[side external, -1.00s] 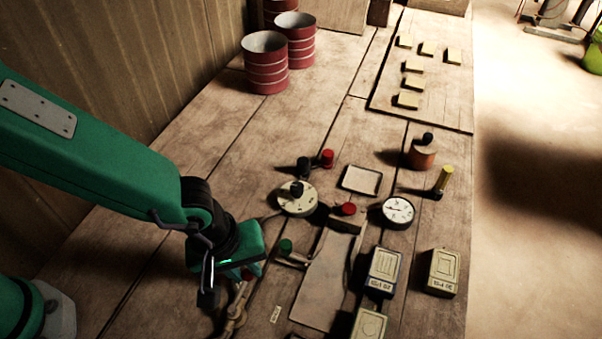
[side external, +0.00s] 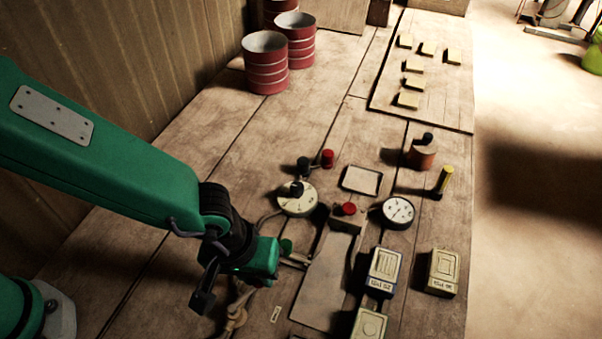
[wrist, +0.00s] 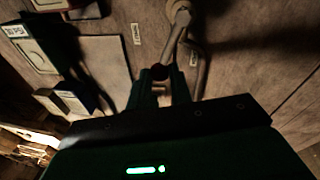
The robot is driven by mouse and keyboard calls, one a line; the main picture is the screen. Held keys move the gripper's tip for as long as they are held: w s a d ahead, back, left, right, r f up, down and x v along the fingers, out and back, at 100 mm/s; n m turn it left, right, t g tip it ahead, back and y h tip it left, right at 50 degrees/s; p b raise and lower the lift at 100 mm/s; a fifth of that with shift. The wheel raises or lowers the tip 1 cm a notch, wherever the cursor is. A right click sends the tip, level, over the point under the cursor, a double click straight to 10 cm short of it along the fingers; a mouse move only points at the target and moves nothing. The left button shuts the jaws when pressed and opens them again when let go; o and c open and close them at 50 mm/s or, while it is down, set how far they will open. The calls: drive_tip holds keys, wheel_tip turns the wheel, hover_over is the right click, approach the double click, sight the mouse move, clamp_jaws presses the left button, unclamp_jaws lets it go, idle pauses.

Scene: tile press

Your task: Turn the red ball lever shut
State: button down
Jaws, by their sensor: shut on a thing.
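The red ball (wrist: 159,71) looks dark in the wrist view and sits between my gripper's fingertips (wrist: 161,82). Its lever (wrist: 171,46) slants up to a pale valve body (wrist: 181,15) on a pipe. My gripper is shut on the ball. In the side view my gripper (side external: 240,272) is low over the bench, just above the pipe and valve (side external: 236,314). The ball and the fingertips are hidden there behind the gripper body.
A flat plate (side external: 325,282), a red knob (side external: 348,209), a round dial (side external: 297,199), a gauge (side external: 398,211) and labelled boxes (side external: 384,269) stand further right. The bench at far left is clear.

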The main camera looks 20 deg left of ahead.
drive_tip(key=shift+d, duration=0.1)
drive_tip(key=c, duration=1.3)
unclamp_jaws()
drive_tip(key=shift+r, duration=0.15)
drive_tip(key=shift+s+a+r, duration=0.1)
drive_tip(key=shift+a+r, duration=0.1)
drive_tip(key=shift+r, duration=1.05)
drive_tip(key=shift+s+a+r, duration=0.15)
drive_tip(key=shift+a+r, duration=0.05)
drive_tip(key=shift+r, duration=1.05)
drive_tip(key=shift+s+a+r, duration=0.1)
drive_tip(key=shift+a+r, duration=0.1)
drive_tip(key=shift+r, duration=1.05)
drive_tip(key=shift+o, duration=1.3)
drive_tip(key=shift+s+a+f+n, duration=0.15)
drive_tip(key=shift+s+n, duration=0.1)
drive_tip(key=shift+n, duration=0.9)
drive_tip(key=shift+s+a+r+n, duration=0.1)
drive_tip(key=shift+s+n, duration=0.1)
drive_tip(key=shift+n, duration=0.95)
